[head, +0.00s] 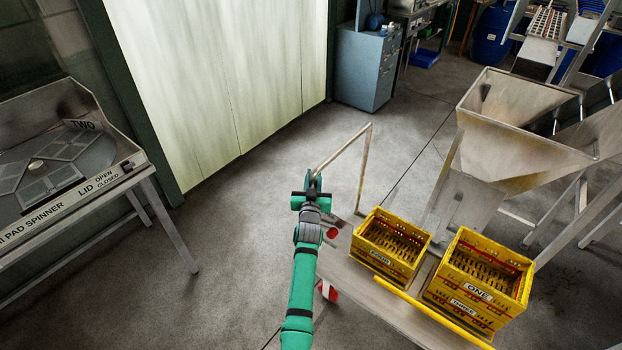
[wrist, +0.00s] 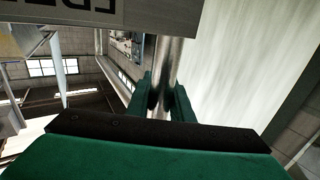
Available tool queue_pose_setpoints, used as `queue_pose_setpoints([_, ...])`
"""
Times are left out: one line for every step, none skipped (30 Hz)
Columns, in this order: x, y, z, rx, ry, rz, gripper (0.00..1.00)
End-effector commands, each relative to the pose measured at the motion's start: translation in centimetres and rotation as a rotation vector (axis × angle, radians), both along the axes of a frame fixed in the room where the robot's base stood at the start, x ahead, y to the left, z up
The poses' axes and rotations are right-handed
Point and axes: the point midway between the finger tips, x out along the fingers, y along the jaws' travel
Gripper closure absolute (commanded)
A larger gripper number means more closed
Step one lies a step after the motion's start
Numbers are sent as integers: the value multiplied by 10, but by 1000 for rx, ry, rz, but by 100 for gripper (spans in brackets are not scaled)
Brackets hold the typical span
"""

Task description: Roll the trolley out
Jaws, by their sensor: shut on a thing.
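The trolley has a flat grey bed (head: 385,312) and an upright tube handle (head: 345,147) at its far end, with red at its wheels. A yellow crate (head: 380,262) marked FOUR and a stack of yellow crates (head: 465,302) marked ONE and THREE stand on the bed. In the wrist view, the green fingers (wrist: 166,98) close on both sides of the shiny handle tube (wrist: 167,62). Part of the trolley's near end is cut off by the picture edge.
A pad spinner (head: 68,165) on a metal stand is at the left. A pale closed door (head: 220,70) and a grey-blue cabinet (head: 366,68) are behind. A metal hopper (head: 515,115) stands right of the trolley. Bare floor (head: 235,240) lies between spinner and trolley.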

Motion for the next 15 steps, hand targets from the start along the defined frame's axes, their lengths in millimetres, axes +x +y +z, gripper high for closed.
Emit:
queue_pose_setpoints([0,2,-2,-1,3,3,100])
queue_pose_setpoints([0,2,-2,-1,3,3,100])
queue_pose_setpoints([0,2,-2,-1,3,2,100])
queue_pose_setpoints([0,2,-2,-1,3,2,100])
queue_pose_setpoints([0,1,-2,-1,3,2,100])
queue_pose_setpoints([0,1,-2,-1,3,2,100])
queue_pose_setpoints([0,1,-2,-1,3,2,100])
queue_pose_setpoints([0,1,-2,-1,3,2,75])
queue_pose_setpoints([0,1,-2,-1,3,2,66])
queue_pose_setpoints([0,1,-2,-1,3,2,61])
queue_pose_setpoints([0,1,-2,-1,3,2,61])
queue_pose_setpoints([0,1,-2,-1,2,1,61])
queue_pose_setpoints([0,1,-1,-1,2,2,61])
queue_pose_setpoints([0,1,-1,-1,2,2,61])
queue_pose_setpoints([0,1,-1,0,2,2,61])
